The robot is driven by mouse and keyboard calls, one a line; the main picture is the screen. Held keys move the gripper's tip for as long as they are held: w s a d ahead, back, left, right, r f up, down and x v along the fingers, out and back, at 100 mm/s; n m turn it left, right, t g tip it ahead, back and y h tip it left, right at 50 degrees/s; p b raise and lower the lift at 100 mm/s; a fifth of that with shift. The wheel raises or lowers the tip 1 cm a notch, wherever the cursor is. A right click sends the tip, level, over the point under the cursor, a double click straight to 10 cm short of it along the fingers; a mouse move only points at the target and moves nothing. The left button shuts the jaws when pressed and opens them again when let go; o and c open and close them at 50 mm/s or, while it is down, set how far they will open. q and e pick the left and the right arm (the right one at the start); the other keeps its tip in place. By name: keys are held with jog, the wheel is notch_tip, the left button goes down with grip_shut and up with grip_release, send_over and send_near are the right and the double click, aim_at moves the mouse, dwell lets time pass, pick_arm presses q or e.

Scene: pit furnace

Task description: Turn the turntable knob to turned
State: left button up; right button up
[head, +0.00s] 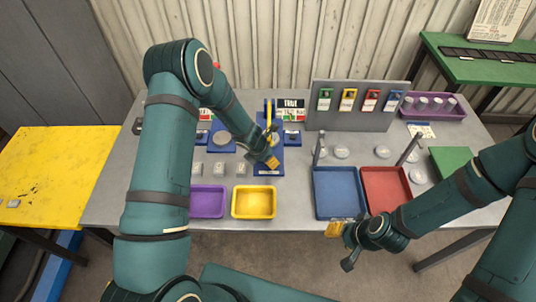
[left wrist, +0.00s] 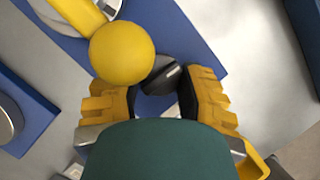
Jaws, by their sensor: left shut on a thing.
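The turntable knob, a dark round knob with a pale mark line (left wrist: 164,76), shows between my left gripper's yellow fingers in the left wrist view. It sits on a blue base plate (left wrist: 203,50), which also shows in the head view (head: 267,169). My left gripper (head: 269,160) reaches down over this plate and is shut on the knob. The fingers and palm hide part of the knob. A yellow ball (left wrist: 122,53) on a yellow bar stands close beside the left finger. My right gripper (head: 342,245) hangs open and empty in front of the table's edge.
A purple tray (head: 207,202) and a yellow tray (head: 254,203) lie in front of the plate. Blue (head: 337,214) and red (head: 386,211) trays lie to the right. A grey panel (head: 330,118) with coloured padlock-like items stands behind them.

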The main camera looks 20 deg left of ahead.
pick_arm(q)
jog(key=shift+s+f, duration=0.1)
dwell(0.3)
jog(key=o, duration=1.2)
jog(key=shift+a+r, duration=0.1)
jog(key=shift+r, duration=0.45)
jog(key=v, duration=1.1)
jog(key=shift+m, duration=0.3)
